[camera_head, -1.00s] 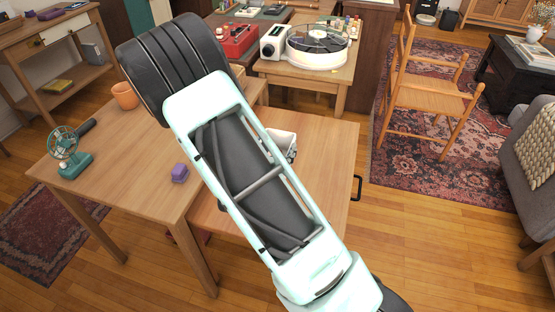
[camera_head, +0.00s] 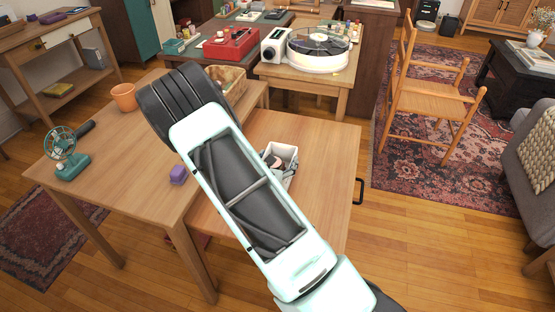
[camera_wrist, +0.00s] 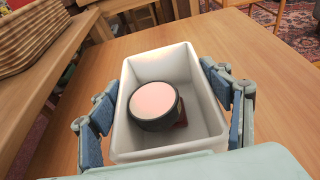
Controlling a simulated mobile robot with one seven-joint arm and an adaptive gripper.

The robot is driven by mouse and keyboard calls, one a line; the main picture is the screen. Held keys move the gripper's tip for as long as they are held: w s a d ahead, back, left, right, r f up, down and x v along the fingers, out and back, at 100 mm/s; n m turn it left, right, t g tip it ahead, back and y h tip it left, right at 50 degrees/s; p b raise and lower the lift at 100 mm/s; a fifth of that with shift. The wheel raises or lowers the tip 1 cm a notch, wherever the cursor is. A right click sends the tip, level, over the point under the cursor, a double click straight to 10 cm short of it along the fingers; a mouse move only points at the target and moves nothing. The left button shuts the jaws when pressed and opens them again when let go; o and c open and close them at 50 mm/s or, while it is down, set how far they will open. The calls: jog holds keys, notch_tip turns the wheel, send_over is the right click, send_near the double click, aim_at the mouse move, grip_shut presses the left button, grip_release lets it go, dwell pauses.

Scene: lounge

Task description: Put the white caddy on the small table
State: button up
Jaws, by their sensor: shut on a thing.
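The white caddy (camera_wrist: 162,63) is an open, box-shaped bin that fills the middle of the wrist view. A round dark thing with a pinkish top (camera_wrist: 155,103) lies inside it. My gripper (camera_wrist: 168,94) has a blue-padded finger against each side of the caddy and is shut on it. In the head view the caddy (camera_head: 287,153) shows just right of my arm, partly hidden by it, over the lower right-hand wooden table (camera_head: 325,150). I cannot tell whether its base touches that tabletop. The head view does not clearly show my fingertips.
A higher wooden table (camera_head: 115,150) adjoins at left, with a teal fan (camera_head: 65,150), an orange pot (camera_head: 124,97), a purple block (camera_head: 178,175) and a wicker basket (camera_head: 232,82). A turntable (camera_head: 317,48) stands behind. The lower table's right side is clear.

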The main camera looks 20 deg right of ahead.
jog(key=o, duration=1.3)
jog(key=shift+f, duration=0.1)
jog(key=shift+r, duration=0.2)
jog(key=p+v, duration=0.2)
jog(key=v, duration=1)
